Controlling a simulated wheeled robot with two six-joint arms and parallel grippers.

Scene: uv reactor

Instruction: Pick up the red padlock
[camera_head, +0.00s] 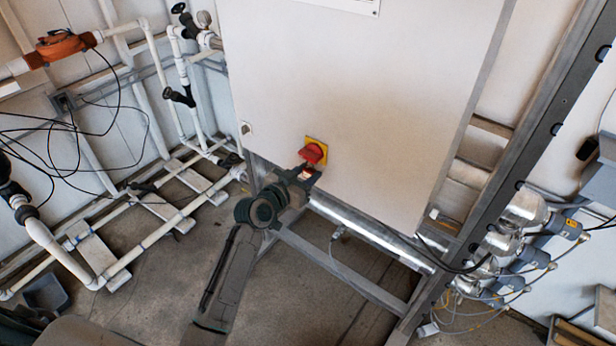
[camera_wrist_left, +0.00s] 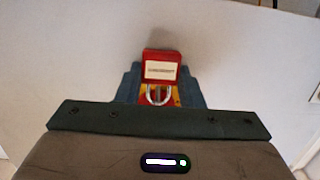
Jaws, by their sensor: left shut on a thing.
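The red padlock (camera_wrist_left: 161,57) has a white label and a silver shackle (camera_wrist_left: 158,94) in the left wrist view. In the head view the padlock (camera_head: 307,174) shows small at the tip of my left gripper (camera_head: 304,174), just below a red switch handle (camera_head: 314,152) on a yellow plate (camera_head: 321,143). Whether the shackle passes through the switch is not clear. My right gripper is out of view.
The switch sits on the lower front of a large pale cabinet (camera_head: 360,90). A silver tube (camera_head: 370,232) and a metal frame run below it. White pipes (camera_head: 150,235) stand at the left. Silver cylinders with cables (camera_head: 505,245) are at the right.

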